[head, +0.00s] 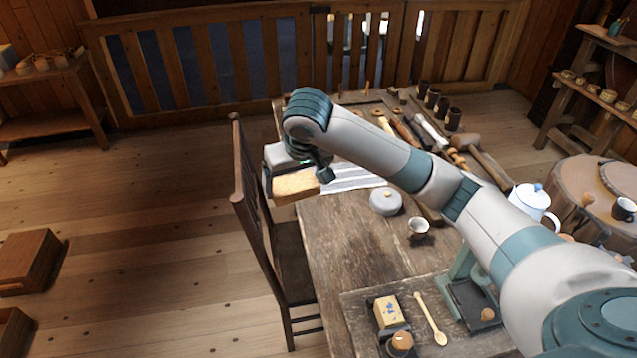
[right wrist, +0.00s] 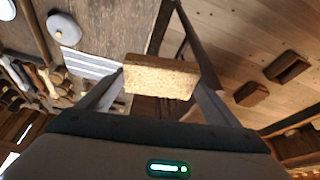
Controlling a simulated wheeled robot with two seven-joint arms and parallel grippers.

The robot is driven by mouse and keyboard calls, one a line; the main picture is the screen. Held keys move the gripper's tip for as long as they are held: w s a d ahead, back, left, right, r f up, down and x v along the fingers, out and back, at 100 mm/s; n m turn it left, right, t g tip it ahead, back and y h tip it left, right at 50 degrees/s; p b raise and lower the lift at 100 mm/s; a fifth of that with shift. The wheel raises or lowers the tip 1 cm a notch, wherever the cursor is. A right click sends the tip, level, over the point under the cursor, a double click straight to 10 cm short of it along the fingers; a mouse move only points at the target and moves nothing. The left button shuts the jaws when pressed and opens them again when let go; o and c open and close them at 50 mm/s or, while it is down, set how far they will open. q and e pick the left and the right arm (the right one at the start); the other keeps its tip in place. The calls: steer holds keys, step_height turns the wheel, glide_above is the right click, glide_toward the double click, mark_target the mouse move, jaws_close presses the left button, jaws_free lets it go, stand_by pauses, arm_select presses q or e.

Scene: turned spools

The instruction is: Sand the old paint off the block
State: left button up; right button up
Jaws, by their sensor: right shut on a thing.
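A small pale wooden block (head: 388,312) with blue paint patches on its face lies on a dark board (head: 360,338) at the table's near end. My right gripper (head: 309,168) is far from it, at the table's left side near the chair back. It is shut on a brown block with a grainy tan face (head: 297,185), which looks like a sanding block. In the right wrist view this held block (right wrist: 160,82) sits between both fingers. My left gripper is not in view.
A wooden chair (head: 258,200) stands against the table's left side. A wooden spoon (head: 430,318), a grey lidded pot (head: 385,202), a small cup (head: 418,228) and a white kettle (head: 532,202) stand around. Tools and dark cups crowd the far end. The table's (head: 345,245) middle left is clear.

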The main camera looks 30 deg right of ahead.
steer(key=s+a+b, duration=0.1)
steer(key=s+a, duration=0.1)
steer(key=s, duration=0.6)
steer(key=shift+r+n, duration=0.3)
steer(key=shift+r, duration=0.1)
steer(key=shift+a, duration=0.1)
